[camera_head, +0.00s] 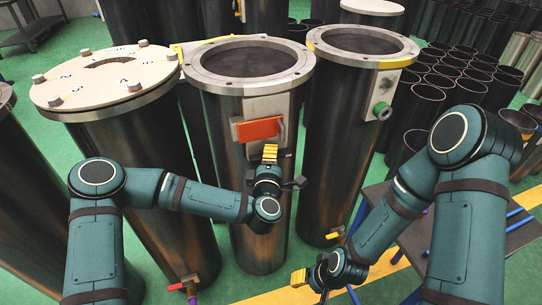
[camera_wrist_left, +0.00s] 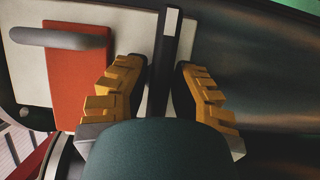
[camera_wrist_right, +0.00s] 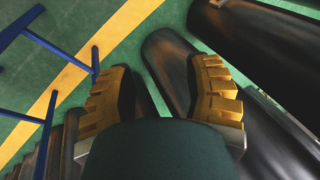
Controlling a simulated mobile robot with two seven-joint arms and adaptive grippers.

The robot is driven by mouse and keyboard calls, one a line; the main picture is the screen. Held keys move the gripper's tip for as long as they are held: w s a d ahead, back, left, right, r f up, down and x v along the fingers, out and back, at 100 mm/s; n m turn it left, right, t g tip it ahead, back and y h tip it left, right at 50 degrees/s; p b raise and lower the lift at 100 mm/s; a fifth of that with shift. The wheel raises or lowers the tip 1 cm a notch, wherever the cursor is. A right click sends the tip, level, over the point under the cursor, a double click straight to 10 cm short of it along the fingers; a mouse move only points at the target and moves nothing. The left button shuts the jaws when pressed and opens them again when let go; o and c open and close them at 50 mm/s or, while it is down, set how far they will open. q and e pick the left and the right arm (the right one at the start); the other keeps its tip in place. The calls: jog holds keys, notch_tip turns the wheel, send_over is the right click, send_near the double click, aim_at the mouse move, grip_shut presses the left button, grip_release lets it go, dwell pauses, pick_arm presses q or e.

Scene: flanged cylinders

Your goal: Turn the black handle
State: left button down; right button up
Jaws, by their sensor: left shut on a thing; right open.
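The black handle (camera_wrist_left: 167,45) is a dark straight bar with a pale end patch in the left wrist view. It lies between the yellow-padded fingers of my left gripper (camera_wrist_left: 160,72), which is shut on it. In the head view my left gripper (camera_head: 269,154) is at the front of the middle cylinder (camera_head: 256,200), just below an orange-red block (camera_head: 258,130) on a pale plate. There I cannot make out the handle clearly. My right gripper (camera_head: 312,279) is open and low at the front; nothing shows between its fingers in the right wrist view (camera_wrist_right: 167,75).
Several black tubes (camera_head: 440,85) crowd the right back. A dark table (camera_head: 510,240) stands at right.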

pick_arm(q)
jog(key=shift+r, duration=0.15)
jog(key=shift+r+m+p, duration=0.15)
jog(key=shift+m+p, duration=0.45)
jog(key=shift+p, duration=0.3)
jog(key=shift+w+r+m+g+y+p, duration=0.15)
jog(key=shift+m+g+y+p, duration=0.25)
jog(key=shift+m+g+p, duration=0.5)
jog(key=m+p, duration=0.3)
jog(key=shift+g+y, duration=0.4)
jog(key=m+g+y+p, duration=0.1)
jog(key=m+y+p, duration=0.1)
jog(key=m+p, duration=0.1)
jog(key=shift+m, duration=0.4)
jog(key=shift+m+g+y+p, duration=0.5)
jog(key=shift+m+y+p, duration=0.2)
jog(key=shift+m+p, duration=0.4)
jog(key=shift+f+m+y+p, duration=0.2)
jog(key=shift+m+y+p, duration=0.25)
jog(key=shift+m, duration=0.25)
jog(key=shift+a, duration=0.1)
jog(key=shift+f, duration=0.1)
